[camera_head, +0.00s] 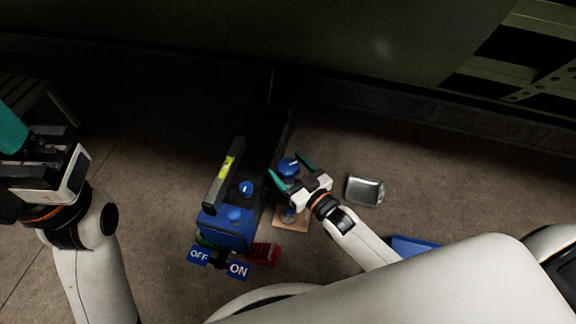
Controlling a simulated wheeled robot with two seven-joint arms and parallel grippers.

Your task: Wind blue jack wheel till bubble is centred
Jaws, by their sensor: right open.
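A blue jack wheel (287,166) with a white mark stands near the middle of the head view, beside a dark beam. My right gripper (291,168) is open, with its green fingertips on either side of the wheel. I cannot tell whether they touch it. A spirit level with a yellow-green vial (226,167) lies along a dark bar left of the wheel. The bubble is too small to make out. My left gripper (14,132) is at the left edge, away from the wheel and partly cut off by the frame.
A blue unit (225,228) with blue knobs and OFF and ON signs (239,270) stands left of my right gripper. A wooden pad (291,221) lies below that gripper. A metal tin (365,191) sits to the right. A large green panel (300,40) spans the back.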

